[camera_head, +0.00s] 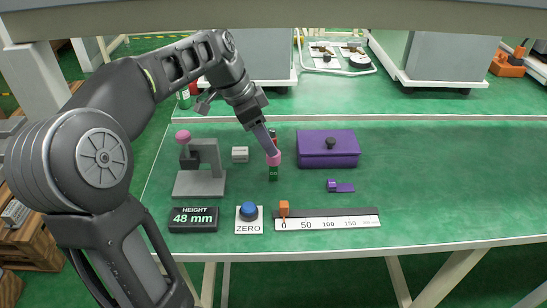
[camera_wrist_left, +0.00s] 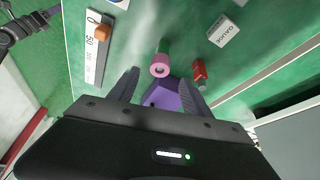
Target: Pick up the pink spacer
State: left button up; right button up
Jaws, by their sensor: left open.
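The pink spacer (camera_head: 275,159) sits on top of a green piece (camera_head: 273,174) on the table. In the left wrist view the spacer (camera_wrist_left: 160,67) shows its round end with a hole, just beyond the fingertips. My left gripper (camera_head: 270,146) is angled down from the left with its fingers at the spacer in the head view. In the wrist view the left gripper (camera_wrist_left: 160,84) has its fingers spread, with no grip on the spacer. Whether a finger touches the spacer I cannot tell. My right gripper is not in view.
The table's right side is clear.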

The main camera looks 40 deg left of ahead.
pick_arm(q)
jog(key=shift+b+x, duration=0.4)
jog(key=shift+x, duration=2.2)
jog(key=shift+c, duration=0.5)
grip_shut()
